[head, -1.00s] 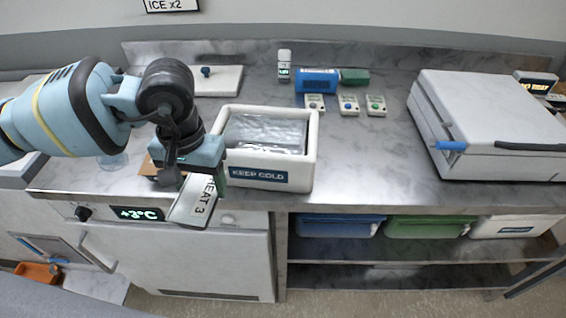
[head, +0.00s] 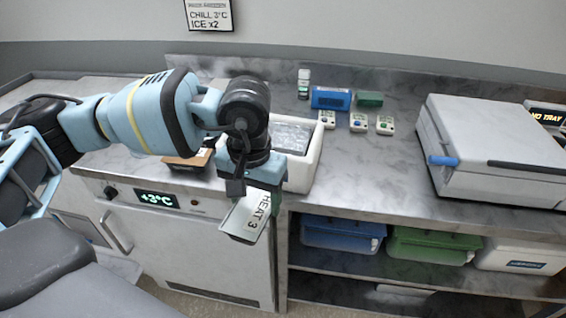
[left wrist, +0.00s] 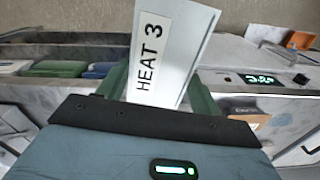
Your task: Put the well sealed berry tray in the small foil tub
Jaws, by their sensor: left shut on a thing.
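My left gripper (head: 257,190) is shut on a pale flat piece labelled "HEAT 3" (head: 243,216), which hangs tilted in front of the counter edge. In the left wrist view the labelled piece (left wrist: 172,50) sits between the green fingers of the gripper (left wrist: 160,88). A white tub (head: 314,158) with a foil-like lining stands on the counter just behind the gripper; my arm hides its left and front parts. I cannot make out berries or a seal on the held piece. My right gripper is not in view.
A brown item (head: 188,158) lies left of the tub, partly hidden. A blue box (head: 331,98), a green block (head: 369,99) and several small buttoned units stand at the back. A large grey machine (head: 490,150) stands right.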

